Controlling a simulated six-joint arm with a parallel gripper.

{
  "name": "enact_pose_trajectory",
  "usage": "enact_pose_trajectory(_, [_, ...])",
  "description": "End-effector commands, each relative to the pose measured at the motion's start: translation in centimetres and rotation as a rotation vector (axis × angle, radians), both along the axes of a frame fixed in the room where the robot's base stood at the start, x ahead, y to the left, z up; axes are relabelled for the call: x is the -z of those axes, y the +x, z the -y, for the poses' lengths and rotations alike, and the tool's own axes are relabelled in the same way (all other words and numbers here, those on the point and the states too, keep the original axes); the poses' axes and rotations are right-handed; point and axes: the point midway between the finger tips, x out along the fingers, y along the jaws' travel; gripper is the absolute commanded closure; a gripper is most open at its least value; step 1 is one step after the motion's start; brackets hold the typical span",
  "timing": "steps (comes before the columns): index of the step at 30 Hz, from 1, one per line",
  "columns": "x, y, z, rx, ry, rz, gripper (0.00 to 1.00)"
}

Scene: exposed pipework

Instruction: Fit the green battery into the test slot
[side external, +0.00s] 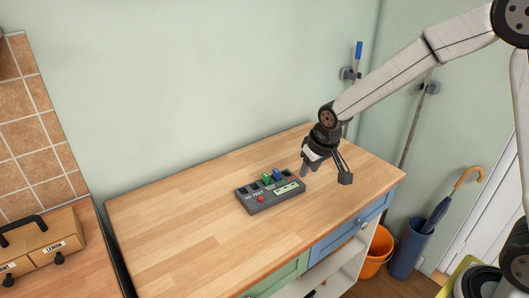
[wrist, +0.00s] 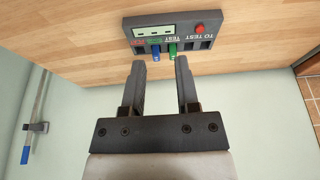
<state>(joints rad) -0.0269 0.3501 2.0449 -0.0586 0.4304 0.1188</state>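The green battery (side external: 266,178) stands upright in the dark grey tester box (side external: 259,208) on the wooden worktop. A blue battery (side external: 277,174) stands beside it. The wrist view shows the tops of the green battery (wrist: 173,50) and the blue battery (wrist: 156,52) side by side in the box's row of slots. Empty slots lie by the "TO TEST" label; exactly which slot holds the green battery is hard to tell. My gripper (side external: 307,168) is above the worktop, to the right of the box. In the wrist view its fingers (wrist: 160,70) are apart, with nothing between them.
The box carries a red button (side external: 261,199) and a pale display (side external: 288,188). The worktop (side external: 190,215) around it is clear. A wall stands behind. An orange bucket (side external: 377,252) and umbrella stand (side external: 405,255) are on the floor at right; a wooden caddy (side external: 42,245) is at left.

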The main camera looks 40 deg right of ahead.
Motion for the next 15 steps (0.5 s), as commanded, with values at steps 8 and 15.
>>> enact_pose_trajectory(8, [0.3,-9.5,0.5,-0.025,0.002,-0.05,0.61])
enact_pose_trajectory(15, [1.1,-15.1,0.8,-0.039,0.004,-0.079,0.61])
